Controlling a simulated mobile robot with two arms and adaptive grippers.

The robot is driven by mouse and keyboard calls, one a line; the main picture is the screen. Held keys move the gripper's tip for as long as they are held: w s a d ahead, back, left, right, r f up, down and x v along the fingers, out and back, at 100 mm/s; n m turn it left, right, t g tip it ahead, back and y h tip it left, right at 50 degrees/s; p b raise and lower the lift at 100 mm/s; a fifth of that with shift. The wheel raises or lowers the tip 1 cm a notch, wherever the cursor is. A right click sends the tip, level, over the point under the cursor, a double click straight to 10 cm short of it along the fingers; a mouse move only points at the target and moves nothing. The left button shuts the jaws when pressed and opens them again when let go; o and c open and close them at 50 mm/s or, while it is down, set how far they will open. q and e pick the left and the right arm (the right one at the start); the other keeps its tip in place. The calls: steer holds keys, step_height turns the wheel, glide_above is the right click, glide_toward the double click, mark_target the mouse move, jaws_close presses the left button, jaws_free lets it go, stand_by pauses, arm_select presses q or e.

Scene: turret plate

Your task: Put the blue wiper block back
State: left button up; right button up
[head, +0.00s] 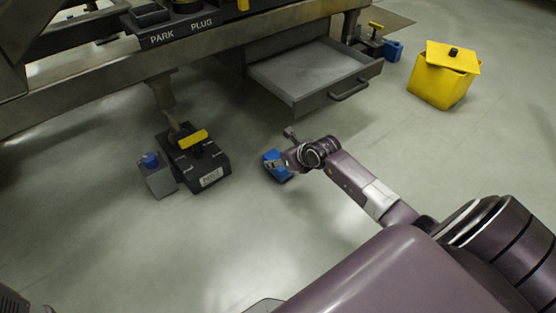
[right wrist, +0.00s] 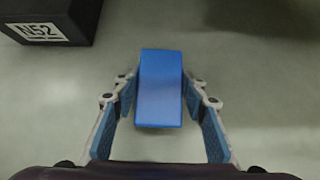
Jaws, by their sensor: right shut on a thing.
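The blue wiper block (head: 271,158) is held low over the floor, right of the black N52 base in the head view. My right gripper (head: 279,165) is shut on it. In the right wrist view the plain blue block (right wrist: 160,80) stands between the two fingers of the gripper (right wrist: 160,95). Whether it touches the floor is hard to tell. My left gripper does not show.
A black N52 base (head: 208,171) with a yellow handle stands beside a grey box (head: 160,181) with a blue top. An open grey drawer (head: 318,75) hangs under the bench (head: 90,75). A yellow bin (head: 437,87) and another blue block (head: 393,50) are farther back.

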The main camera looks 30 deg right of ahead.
steer(key=o, duration=1.4)
steer(key=shift+f, duration=0.1)
steer(key=shift+o, duration=0.2)
steer(key=shift+r, duration=0.2)
steer(key=p+v, duration=0.8)
steer(key=v, duration=0.4)
